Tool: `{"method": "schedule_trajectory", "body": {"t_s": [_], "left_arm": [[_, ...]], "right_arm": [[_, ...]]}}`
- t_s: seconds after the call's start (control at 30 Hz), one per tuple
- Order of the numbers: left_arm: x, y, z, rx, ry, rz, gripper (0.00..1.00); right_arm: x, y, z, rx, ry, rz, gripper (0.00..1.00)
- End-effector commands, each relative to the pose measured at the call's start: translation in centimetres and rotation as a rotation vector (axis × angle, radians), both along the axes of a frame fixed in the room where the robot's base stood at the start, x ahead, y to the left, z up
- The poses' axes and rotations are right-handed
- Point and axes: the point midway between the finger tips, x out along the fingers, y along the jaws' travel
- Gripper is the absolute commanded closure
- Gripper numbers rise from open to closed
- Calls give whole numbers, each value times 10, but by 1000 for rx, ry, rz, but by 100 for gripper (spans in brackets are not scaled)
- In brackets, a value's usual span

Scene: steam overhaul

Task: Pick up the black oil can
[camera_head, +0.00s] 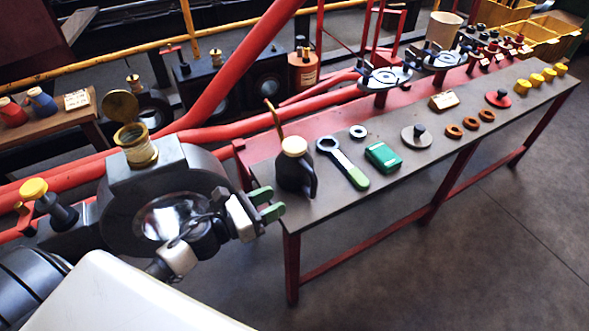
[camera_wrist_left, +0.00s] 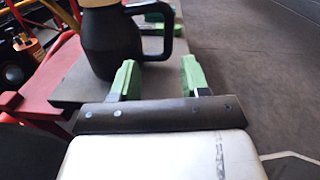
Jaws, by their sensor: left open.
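The black oil can (camera_head: 294,172) stands upright at the near left end of the grey bench top. It has a tan cap, a thin brass spout rising to the upper left, and a black handle on its right side. In the left wrist view the can's black body (camera_wrist_left: 108,42) and its handle loop show just beyond the fingers; its top is cut off. My left gripper (camera_head: 272,203) has green fingertips and is open and empty, just left of the can and apart from it. The same gripper shows in the left wrist view (camera_wrist_left: 158,78), its fingers spread. My right gripper is not in view.
A wrench (camera_head: 343,162), a green box (camera_head: 383,157) and a grey knobbed disc (camera_head: 416,136) lie right of the can on the bench (camera_head: 330,200). Red pipes and a large steel cylinder part with a brass cup (camera_head: 138,150) stand left. Floor in front is clear.

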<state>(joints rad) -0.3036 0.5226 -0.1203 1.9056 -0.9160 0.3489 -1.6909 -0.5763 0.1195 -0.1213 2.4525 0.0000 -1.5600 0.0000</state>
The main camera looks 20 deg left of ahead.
Motion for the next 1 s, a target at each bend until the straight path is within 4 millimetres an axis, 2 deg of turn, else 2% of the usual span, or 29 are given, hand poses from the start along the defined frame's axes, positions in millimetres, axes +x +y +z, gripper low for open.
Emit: {"method": "schedule_trajectory", "body": {"t_s": [0.13, 0.4, 0.57, 0.8, 1.0], "left_arm": [[5, -9, -1, 80, -50, -57, 54], [36, -33, -1, 80, -50, -57, 54], [44, -40, 0, 80, -48, -55, 54], [70, -63, 5, 79, -49, -55, 54], [81, -72, 4, 79, -46, -54, 54]], "right_arm": [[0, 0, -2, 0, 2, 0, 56], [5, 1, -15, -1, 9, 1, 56], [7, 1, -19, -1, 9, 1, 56], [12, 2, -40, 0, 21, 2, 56], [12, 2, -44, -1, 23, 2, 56]]}}
